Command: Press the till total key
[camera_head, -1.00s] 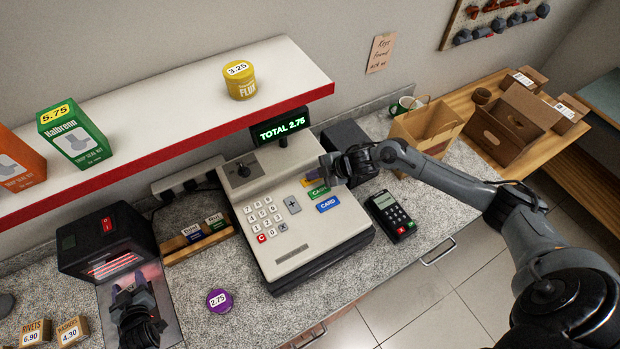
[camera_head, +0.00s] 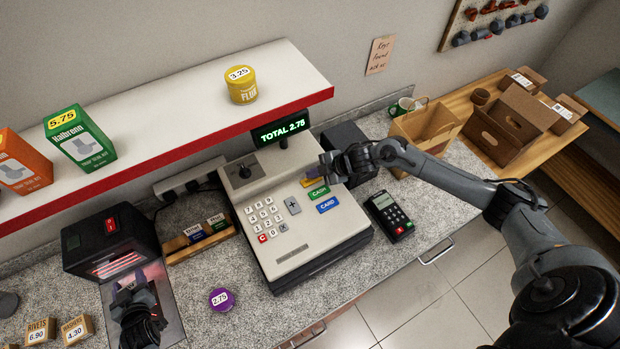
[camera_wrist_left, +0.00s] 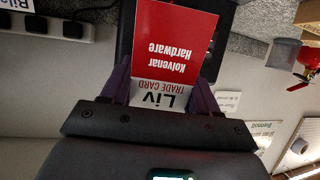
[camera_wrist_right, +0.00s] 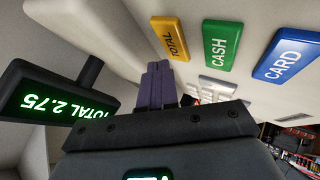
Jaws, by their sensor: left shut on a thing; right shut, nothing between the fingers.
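The beige till (camera_head: 300,215) stands mid-counter, and its display (camera_head: 280,129) reads TOTAL 2.75. The yellow total key (camera_wrist_right: 170,38) shows in the right wrist view beside the green cash key (camera_wrist_right: 222,45) and blue card key (camera_wrist_right: 284,54). My right gripper (camera_wrist_right: 157,82) is shut and empty, its purple fingertips close to the total key; I cannot tell whether they touch the till. In the head view my right gripper (camera_head: 326,168) partly covers the total key (camera_head: 311,182). My left gripper (camera_wrist_left: 160,88) is shut on a red and white trade card (camera_wrist_left: 172,45), near the scanner.
A black scanner (camera_head: 110,240) with red light stands at the left. A purple round item (camera_head: 221,299) marked 2.75 lies in front of the till. A card terminal (camera_head: 389,215) is right of the till. A paper bag (camera_head: 425,130) stands behind it.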

